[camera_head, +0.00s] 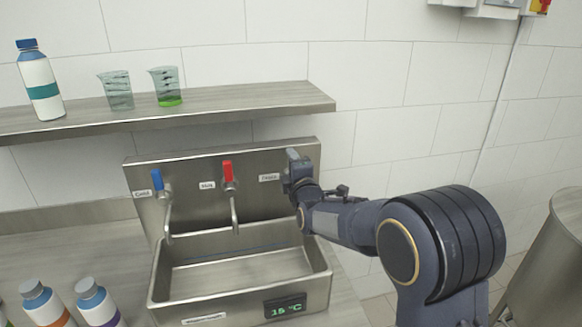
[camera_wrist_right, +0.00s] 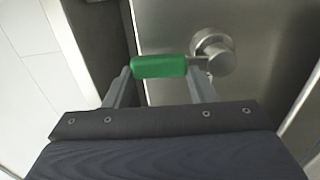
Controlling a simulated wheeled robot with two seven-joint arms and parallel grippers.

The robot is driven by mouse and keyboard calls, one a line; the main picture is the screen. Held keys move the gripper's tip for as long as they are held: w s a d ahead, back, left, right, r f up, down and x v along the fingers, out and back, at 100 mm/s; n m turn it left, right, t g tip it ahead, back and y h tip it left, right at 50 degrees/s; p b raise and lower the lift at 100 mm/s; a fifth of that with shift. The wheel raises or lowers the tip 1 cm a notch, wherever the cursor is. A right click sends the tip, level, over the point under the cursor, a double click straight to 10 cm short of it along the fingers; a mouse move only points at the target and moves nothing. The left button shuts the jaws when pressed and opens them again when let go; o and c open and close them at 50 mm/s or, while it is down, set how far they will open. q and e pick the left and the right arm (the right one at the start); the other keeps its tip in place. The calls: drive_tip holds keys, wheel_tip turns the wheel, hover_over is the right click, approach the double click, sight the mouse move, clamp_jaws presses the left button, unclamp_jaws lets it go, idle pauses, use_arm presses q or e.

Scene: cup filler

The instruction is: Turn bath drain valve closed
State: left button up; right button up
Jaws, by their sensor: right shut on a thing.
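The steel bath (camera_head: 240,272) stands on the counter, with a back panel that carries labelled valves. The drain valve sits at the panel's right end, beside the label that seems to read "Drain" (camera_head: 269,177). In the right wrist view its green handle (camera_wrist_right: 160,66) lies sideways, left of a round metal valve body (camera_wrist_right: 213,54). My right gripper (camera_wrist_right: 160,84) is shut on the green handle, one finger at each end. In the head view my right gripper (camera_head: 294,172) covers the valve and hides the handle. My left gripper is not in view.
A blue cold valve (camera_head: 157,180) and a red hot valve (camera_head: 228,172) with spouts are left of the drain. A shelf (camera_head: 170,113) above holds a bottle (camera_head: 40,82) and two beakers. A temperature display (camera_head: 285,307) is on the bath's front. A metal drum (camera_head: 556,268) stands right.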

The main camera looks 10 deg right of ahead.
drive_tip(key=shift+a, duration=0.1)
idle(0.4)
drive_tip(key=o, duration=1.1)
drive_tip(key=s+b, duration=0.1)
drive_tip(key=s, duration=0.7)
drive_tip(key=shift+b, duration=0.35)
drive_tip(key=shift+w, duration=0.1)
